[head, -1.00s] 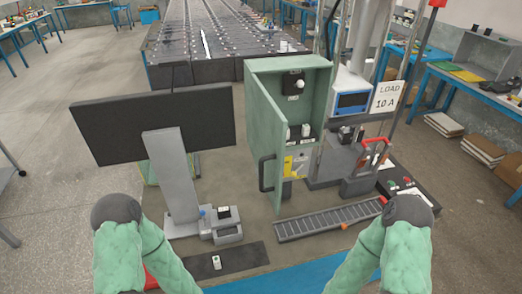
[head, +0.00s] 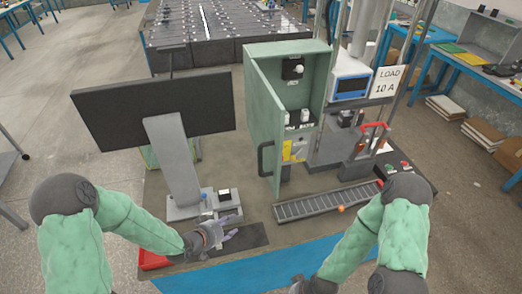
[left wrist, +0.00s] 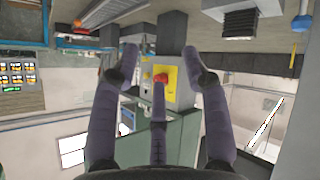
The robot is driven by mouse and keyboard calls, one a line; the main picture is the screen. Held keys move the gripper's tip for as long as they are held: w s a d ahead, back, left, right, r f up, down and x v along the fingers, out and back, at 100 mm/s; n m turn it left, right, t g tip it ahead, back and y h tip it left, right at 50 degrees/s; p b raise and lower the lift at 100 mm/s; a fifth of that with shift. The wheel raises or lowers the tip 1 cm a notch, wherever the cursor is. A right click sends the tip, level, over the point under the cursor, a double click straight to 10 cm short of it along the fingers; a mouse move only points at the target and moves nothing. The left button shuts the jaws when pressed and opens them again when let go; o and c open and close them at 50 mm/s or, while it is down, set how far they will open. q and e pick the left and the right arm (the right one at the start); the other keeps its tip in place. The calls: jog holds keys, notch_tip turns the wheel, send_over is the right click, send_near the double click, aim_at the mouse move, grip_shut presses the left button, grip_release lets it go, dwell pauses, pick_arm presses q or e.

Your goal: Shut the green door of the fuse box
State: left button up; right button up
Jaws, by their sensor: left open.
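The green fuse box (head: 318,85) stands in the middle of the bench, with dark and white fittings inside. Its green door (head: 264,120) stands open, swung out toward me on the left side. A black handle (head: 265,160) is on the door's outer face, near its lower free edge. My left gripper (head: 228,236) is open and empty, low over the dark mat, left of and nearer than the door. In the left wrist view its spread fingers (left wrist: 160,75) frame a yellow plate with a red knob (left wrist: 163,80). My right gripper (head: 312,286) is mostly cut off at the bottom edge.
A monitor (head: 155,115) on a grey stand is left of the door. A small grey device (head: 225,200) sits at its base. A slotted grey duct (head: 325,201) lies in front of the box. A red-handled tool (head: 372,135) stands at right.

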aim_at(259, 156)
pick_arm(q)
jog(key=w+r+m+t+h+p, duration=0.25)
jog(key=r+m+h, duration=0.25)
jog(key=r, duration=1.5)
jog(key=s+d+r+m+g+h, duration=0.1)
jog(key=s+r+m+h, duration=0.15)
jog(key=r, duration=0.35)
jog(key=s+d+r+m+g+h, duration=0.1)
jog(key=s+r+m+g+h, duration=0.1)
jog(key=s+r+m, duration=0.3)
jog(key=shift+n, duration=0.35)
jog(key=x, duration=0.4)
jog(key=w+x, duration=0.1)
jog(key=x, duration=0.3)
jog(key=a+r+x, duration=0.1)
jog(key=x, duration=0.2)
jog(key=shift+w+d, duration=0.4)
jog(key=shift+w, duration=0.1)
grip_shut()
